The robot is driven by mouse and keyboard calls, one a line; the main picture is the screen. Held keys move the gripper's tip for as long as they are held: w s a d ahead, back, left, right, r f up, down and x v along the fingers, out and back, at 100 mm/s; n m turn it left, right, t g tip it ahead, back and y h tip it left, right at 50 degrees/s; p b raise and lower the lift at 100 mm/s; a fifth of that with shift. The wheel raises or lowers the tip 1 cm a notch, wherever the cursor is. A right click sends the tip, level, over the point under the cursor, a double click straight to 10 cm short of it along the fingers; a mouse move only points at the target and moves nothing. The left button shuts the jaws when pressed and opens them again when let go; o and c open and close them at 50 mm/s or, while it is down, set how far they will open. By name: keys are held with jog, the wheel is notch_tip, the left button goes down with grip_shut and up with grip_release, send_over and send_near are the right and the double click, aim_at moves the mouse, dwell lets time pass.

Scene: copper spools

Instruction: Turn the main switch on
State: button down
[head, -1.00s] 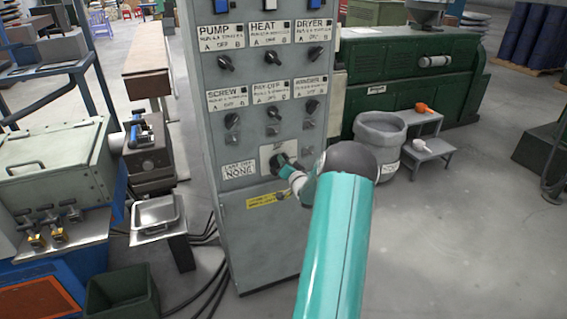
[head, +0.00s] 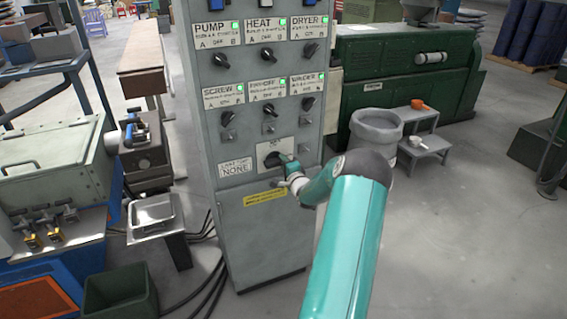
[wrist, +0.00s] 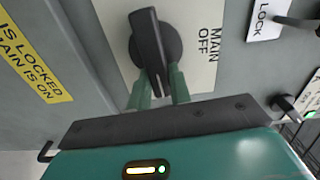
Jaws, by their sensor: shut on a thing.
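The main switch, a black rotary knob (head: 271,160) on a pale square plate, is low on the grey control cabinet (head: 262,225). In the wrist view the knob (wrist: 150,40) shows large on its plate with the words MAIN OFF beside it. My gripper (wrist: 158,92) has one green finger on each side of the narrow end of the knob's handle and is shut on it. In the head view my gripper (head: 283,162) reaches the knob from the right. Green lamps (head: 323,76) are lit beside the labels of the upper switches.
Above are two rows of smaller knobs (head: 220,59). A LAST TRIP NONE label (head: 236,168) and a yellow label (head: 265,197) are near the main switch. A grey bin (head: 376,131) and a step stool (head: 422,146) stand to the right. Open floor lies at lower right.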

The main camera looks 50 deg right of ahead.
jog(key=shift+w+a+f+m, duration=0.1)
jog(key=shift+f+m, duration=0.05)
jog(key=shift+m, duration=0.35)
jog(key=c, duration=1.3)
grip_release()
jog(key=v, duration=1.3)
jog(key=shift+s+a, duration=0.1)
jog(key=shift+s, duration=0.3)
